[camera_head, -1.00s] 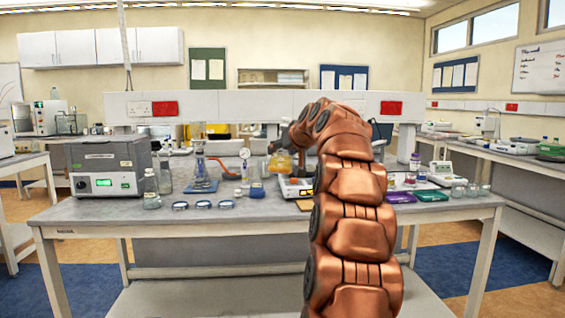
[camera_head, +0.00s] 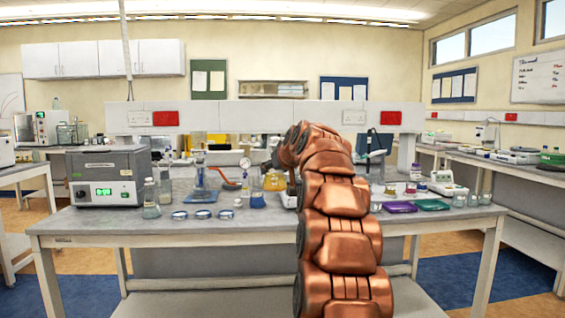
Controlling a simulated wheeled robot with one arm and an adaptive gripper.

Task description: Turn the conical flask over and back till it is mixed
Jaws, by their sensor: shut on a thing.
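The conical flask (camera_head: 275,182) holds orange-yellow liquid and stands upright or nearly so over the middle of the bench, just left of my arm. My gripper (camera_head: 271,167) is small and dark at the end of my copper arm. It is shut on the upper part of the flask. The fingers are hard to make out, and I cannot tell whether the flask's base touches anything. My arm hides what lies directly behind it.
A vessel with blue liquid (camera_head: 257,196) stands close left of the flask. A blue-based stand (camera_head: 200,193), glass dishes (camera_head: 202,214) and a grey instrument (camera_head: 108,177) are further left. Purple (camera_head: 399,207) and green trays (camera_head: 432,204) lie right of my arm. The front edge is mostly clear.

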